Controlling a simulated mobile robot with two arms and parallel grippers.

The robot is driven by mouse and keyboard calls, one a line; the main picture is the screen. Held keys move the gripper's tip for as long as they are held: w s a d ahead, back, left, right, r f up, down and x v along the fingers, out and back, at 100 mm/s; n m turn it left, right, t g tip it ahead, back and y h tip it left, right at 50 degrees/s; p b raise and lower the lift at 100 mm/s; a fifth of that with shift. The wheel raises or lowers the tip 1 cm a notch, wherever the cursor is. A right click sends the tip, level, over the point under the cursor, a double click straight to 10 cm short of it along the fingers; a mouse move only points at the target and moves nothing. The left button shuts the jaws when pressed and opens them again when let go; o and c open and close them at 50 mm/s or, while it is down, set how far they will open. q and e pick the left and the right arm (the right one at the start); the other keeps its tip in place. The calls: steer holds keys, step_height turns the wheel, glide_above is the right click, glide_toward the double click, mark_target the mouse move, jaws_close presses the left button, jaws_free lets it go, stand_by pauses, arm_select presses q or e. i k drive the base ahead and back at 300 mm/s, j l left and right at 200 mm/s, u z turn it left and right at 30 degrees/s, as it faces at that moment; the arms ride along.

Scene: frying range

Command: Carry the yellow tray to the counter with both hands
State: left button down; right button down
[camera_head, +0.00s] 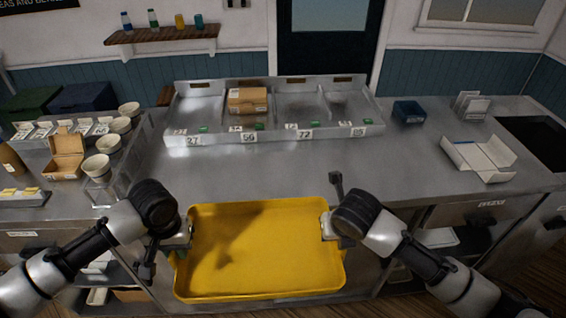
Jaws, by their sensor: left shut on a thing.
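The yellow tray (262,250) is empty and roughly level at the front edge of the metal counter (250,176). Its far rim overlaps the counter's front edge in the picture, and I cannot tell whether it touches it. My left gripper (182,234) is shut on the tray's left rim. My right gripper (328,226) is at the tray's right rim and appears shut on it; its fingertips are partly hidden by my wrist.
The middle of the counter is clear. A divided metal bin with number cards (222,137) stands at its back, holding a cardboard box (247,101). Bowls (97,167) and an open carton (67,155) are at left.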

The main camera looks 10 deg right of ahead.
mark_target(254, 175)
steer(key=i, duration=0.95)
